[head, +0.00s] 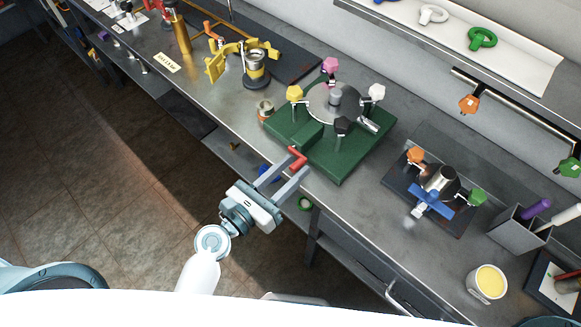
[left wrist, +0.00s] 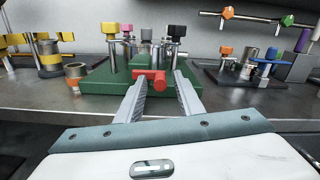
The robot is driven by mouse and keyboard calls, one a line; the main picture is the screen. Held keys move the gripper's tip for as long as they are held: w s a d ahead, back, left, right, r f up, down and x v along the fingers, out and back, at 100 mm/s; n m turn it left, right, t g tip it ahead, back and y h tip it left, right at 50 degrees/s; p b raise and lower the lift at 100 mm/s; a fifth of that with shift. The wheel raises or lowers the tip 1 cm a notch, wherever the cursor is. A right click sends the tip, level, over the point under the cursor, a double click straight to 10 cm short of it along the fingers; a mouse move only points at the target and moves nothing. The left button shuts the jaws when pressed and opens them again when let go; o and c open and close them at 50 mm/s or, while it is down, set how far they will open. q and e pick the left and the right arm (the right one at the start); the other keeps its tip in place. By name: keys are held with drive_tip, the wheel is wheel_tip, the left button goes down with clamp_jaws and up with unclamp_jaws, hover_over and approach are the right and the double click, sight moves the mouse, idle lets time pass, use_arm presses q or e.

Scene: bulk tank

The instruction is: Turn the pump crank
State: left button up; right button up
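A green block-shaped base (head: 345,165) stands at the bench's front edge. It carries a round metal plate (head: 322,97) with yellow, pink, white and black knobs around it. A red T-shaped handle (head: 298,157) sticks out at the base's front; I cannot tell for certain that it is the pump crank. My left gripper (head: 297,165) is open, its fingertips close to the red handle. In the left wrist view the handle (left wrist: 150,80) shows between the two fingers (left wrist: 159,86), nearer the left one; contact is unclear. My right gripper is not in view.
To the right is a dark plate (head: 398,191) with a metal cylinder and a blue valve-like part (head: 432,202). A copper-coloured cup (head: 265,110) stands just left of the base. A yellow clamp-like fixture (head: 217,64) is farther left. The bench front between base and dark plate is clear.

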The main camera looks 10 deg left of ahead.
use_arm(q)
clamp_jaws()
drive_tip(key=shift+f, duration=0.1)
drive_tip(key=m+b, duration=0.1)
drive_tip(key=m, duration=0.1)
drive_tip(key=f+m, duration=0.1)
drive_tip(key=m, duration=0.1)
drive_tip(key=shift+w+a+f+b, duration=0.1)
drive_tip(key=shift+b, duration=0.25)
drive_tip(key=shift+w+a+f+m+b, duration=0.1)
drive_tip(key=shift+f+m+b, duration=0.15)
drive_tip(key=shift+m, duration=0.5)
drive_tip(key=shift+w+a+f+m+b, duration=0.1)
drive_tip(key=shift+f+m+b, duration=0.1)
drive_tip(key=shift+m, duration=0.55)
